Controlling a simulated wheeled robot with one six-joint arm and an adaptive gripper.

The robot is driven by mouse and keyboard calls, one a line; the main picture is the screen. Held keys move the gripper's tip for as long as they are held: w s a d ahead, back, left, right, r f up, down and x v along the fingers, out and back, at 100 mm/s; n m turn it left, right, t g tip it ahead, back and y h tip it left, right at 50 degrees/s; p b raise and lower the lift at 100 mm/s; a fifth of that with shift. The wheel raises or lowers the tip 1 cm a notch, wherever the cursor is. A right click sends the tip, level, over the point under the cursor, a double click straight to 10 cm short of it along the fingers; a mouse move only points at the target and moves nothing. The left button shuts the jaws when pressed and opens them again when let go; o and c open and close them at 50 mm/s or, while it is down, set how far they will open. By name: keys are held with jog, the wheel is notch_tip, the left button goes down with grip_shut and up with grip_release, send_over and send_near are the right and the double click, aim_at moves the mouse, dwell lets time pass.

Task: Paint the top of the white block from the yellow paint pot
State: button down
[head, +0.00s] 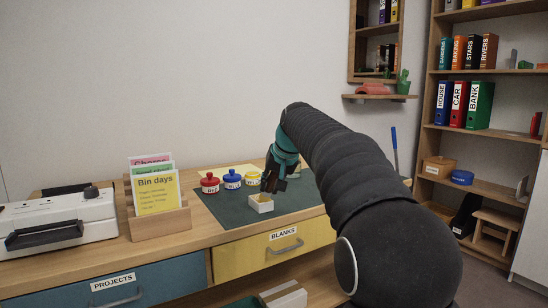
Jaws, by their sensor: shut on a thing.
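The white block (260,206) sits on the dark green mat (225,208) on the desk. Its sides are white and its top looks yellowish tan. The yellow paint pot (253,178) stands behind it, at the right end of a row with the red pot (210,184) and the blue pot (232,180). My gripper (270,186) points down just behind and above the block, close to the right of the yellow pot. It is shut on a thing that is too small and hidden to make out. I cannot tell whether that thing touches the block.
A card holder (160,222) with upright cards and a white machine (60,225) stand on the left of the desk. A pale yellow sheet (228,171) lies behind the pots. A shelf unit (480,140) stands at the right. The mat's front left is clear.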

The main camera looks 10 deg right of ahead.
notch_tip(320, 180, up, 6)
jog(key=p, duration=0.5)
jog(key=shift+s+f, duration=0.15)
jog(key=shift+f, duration=0.05)
jog(key=shift+r+p, duration=0.35)
jog(key=shift+r, duration=0.85)
jog(key=shift+w+f, duration=0.45)
jog(key=shift+w, duration=0.05)
